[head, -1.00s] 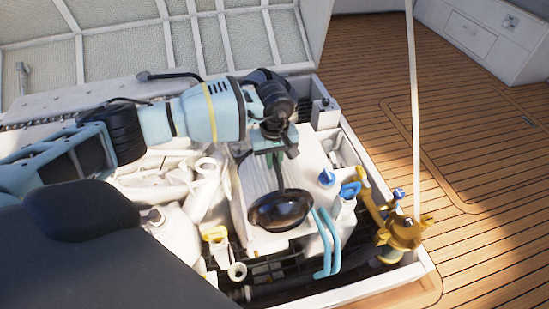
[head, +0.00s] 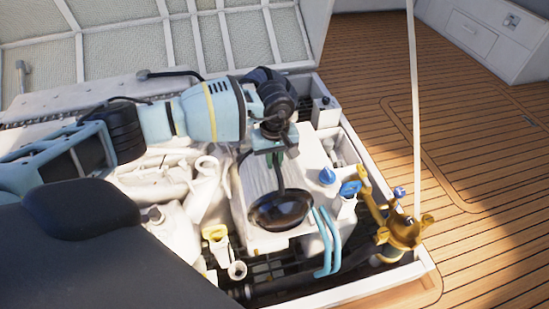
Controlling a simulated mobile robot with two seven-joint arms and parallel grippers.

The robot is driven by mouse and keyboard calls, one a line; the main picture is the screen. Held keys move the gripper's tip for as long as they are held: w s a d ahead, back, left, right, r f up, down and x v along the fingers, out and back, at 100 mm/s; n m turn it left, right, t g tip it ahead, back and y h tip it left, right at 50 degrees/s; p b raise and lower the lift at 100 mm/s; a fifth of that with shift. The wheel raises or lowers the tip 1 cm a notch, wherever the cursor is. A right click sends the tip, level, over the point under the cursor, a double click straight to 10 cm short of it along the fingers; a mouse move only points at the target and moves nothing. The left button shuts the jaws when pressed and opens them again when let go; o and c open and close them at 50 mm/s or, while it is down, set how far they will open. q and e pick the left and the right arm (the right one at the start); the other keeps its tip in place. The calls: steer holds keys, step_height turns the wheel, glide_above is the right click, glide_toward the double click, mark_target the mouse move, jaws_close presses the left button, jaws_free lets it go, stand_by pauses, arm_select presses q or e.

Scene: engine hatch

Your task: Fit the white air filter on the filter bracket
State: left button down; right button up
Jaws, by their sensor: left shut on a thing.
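My left gripper (head: 275,158) comes down from the upper left over the engine. It is shut on what appears to be the white air filter (head: 258,180), a pale ribbed body. A dark, glossy round part (head: 281,211) shows at its lower end; I cannot tell whether it belongs to the filter. The fingers and arm cover part of the filter's upper side. I cannot make out the filter bracket, or whether the filter touches it. My right gripper is not in view.
White engine parts (head: 160,180) crowd the left. Light-blue pipes (head: 326,242), a blue cap (head: 327,176) and a golden fitting (head: 402,232) stand to the right. The hatch's white rim (head: 378,185) borders the wooden deck (head: 470,160), which is clear.

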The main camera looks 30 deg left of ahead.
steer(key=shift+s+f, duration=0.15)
arm_select(q)
steer(key=c, duration=1.4)
jaws_free()
steer(key=shift+o, duration=0.3)
steer(key=shift+f, duration=0.1)
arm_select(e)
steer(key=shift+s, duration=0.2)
